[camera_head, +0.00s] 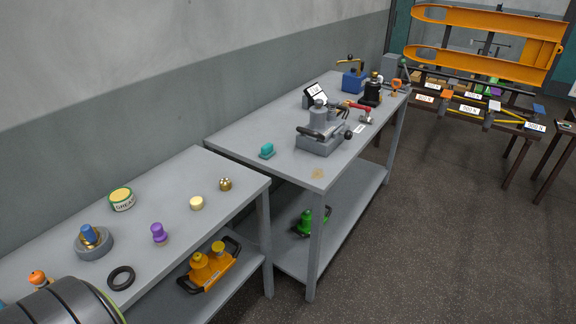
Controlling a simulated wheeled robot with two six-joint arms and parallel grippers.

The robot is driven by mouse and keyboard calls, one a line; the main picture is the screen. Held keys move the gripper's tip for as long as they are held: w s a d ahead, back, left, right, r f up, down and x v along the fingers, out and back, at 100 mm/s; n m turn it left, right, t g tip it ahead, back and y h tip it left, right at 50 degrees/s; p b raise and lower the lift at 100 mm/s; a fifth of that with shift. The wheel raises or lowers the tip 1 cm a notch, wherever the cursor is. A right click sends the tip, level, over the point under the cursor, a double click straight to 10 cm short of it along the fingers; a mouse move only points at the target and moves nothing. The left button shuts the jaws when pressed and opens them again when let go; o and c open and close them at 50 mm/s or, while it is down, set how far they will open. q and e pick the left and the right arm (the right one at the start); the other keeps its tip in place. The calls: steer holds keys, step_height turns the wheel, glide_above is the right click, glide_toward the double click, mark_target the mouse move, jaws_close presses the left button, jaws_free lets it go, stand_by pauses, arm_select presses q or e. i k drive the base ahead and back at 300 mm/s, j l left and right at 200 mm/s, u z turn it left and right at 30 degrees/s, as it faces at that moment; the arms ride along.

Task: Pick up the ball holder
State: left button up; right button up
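I cannot tell for sure which piece is the ball holder. A small brass piece with a rounded top (225,184) stands near the right end of the near table (165,215). Neither of my grippers is in view.
The far table (290,150) holds a grey pump-like device (320,132). Open floor lies to the right.

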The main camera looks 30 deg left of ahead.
mark_target(226, 182)
steer(key=i+l+u, duration=0.1)
steer(key=i+u, duration=0.25)
steer(key=i, duration=0.15)
steer(key=i+l+u, duration=0.3)
steer(key=i, duration=0.25)
steer(key=i+l+u, duration=0.35)
steer(key=i, duration=0.1)
